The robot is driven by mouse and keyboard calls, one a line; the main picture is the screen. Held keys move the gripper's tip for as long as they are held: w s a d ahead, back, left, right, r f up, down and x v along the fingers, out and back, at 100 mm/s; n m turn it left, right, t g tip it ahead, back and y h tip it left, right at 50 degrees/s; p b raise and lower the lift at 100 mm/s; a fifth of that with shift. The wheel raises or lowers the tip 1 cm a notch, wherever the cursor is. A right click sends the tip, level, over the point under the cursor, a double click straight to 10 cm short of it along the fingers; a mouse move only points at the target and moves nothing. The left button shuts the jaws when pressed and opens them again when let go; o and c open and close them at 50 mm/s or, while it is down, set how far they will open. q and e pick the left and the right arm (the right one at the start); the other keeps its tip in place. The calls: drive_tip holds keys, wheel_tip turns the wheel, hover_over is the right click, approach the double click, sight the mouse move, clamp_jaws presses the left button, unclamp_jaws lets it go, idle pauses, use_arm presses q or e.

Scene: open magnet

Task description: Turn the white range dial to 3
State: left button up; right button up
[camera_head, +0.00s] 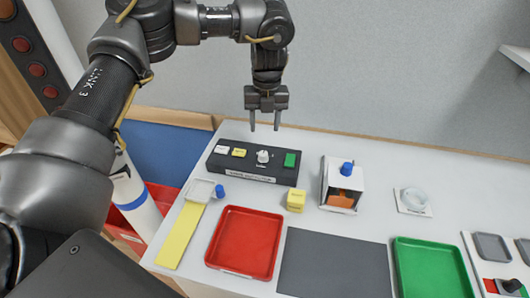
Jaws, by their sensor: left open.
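The white range dial (262,156) stands on a black control box (240,172) at the back left of the table. The number that the dial points to is too small to read. The box also bears a white piece (222,149), a yellow piece (239,152) and a green piece (290,160). My left gripper (265,122) is open and empty, its fingers pointing down, above the dial and apart from it. My right gripper is not in view.
A white unit with a blue knob (346,169) stands right of the box. A yellow cube (296,201), a blue cap (220,191), a red tray (233,210), a grey mat (333,265) and a green tray (432,268) lie in front.

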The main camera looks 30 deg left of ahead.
sight(264, 154)
use_arm(q)
wheel_tip(264, 154, down, 11)
drive_tip(key=p, duration=0.2)
drive_tip(key=shift+s+a+r+p, duration=0.1)
drive_tip(key=shift+a+p, duration=0.05)
drive_tip(key=shift+p, duration=0.15)
drive_tip(key=c, duration=1)
